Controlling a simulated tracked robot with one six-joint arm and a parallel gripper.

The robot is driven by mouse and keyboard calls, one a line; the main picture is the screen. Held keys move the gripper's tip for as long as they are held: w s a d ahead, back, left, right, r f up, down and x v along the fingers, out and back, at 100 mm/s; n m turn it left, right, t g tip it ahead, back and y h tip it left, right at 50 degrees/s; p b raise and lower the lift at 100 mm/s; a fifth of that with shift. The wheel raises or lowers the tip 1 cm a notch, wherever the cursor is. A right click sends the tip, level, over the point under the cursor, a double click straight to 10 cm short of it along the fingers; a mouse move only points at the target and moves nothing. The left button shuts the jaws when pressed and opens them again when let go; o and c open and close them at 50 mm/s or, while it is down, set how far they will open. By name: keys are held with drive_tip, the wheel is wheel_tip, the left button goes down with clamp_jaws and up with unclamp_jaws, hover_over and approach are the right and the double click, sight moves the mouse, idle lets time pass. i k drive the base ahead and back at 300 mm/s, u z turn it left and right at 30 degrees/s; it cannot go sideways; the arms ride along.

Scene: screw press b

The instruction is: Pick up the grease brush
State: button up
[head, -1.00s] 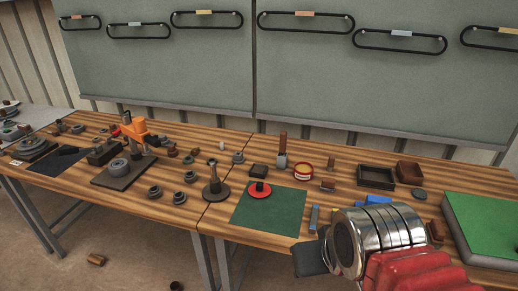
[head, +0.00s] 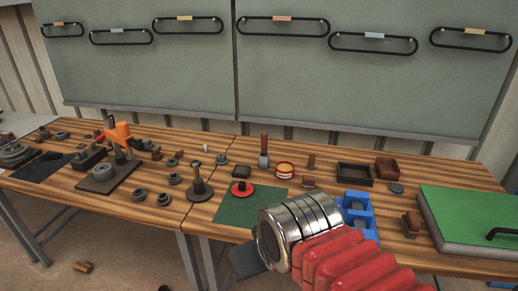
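What looks like the grease brush (head: 264,150) stands upright on the bench, with a brown handle above a grey lower part. It is just left of a red-rimmed tin with a yellowish top (head: 285,169). My gripper (head: 247,262) shows only as a dark grey part beyond the silver rings of my arm, low in the picture. It is nearer to me than the brush and well apart from it. Its fingertips cannot be made out, so I cannot see whether it is open.
A green mat (head: 236,208) with a red disc (head: 241,188) lies in front of the brush. A blue holder (head: 358,210), a dark tray (head: 354,174) and a green-topped case (head: 475,215) are to the right. An orange press (head: 118,135) stands at left among several metal parts.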

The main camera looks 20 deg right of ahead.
sight(264, 135)
drive_tip(key=z, duration=0.1)
drive_tip(key=i, duration=1)
drive_tip(key=u, duration=0.1)
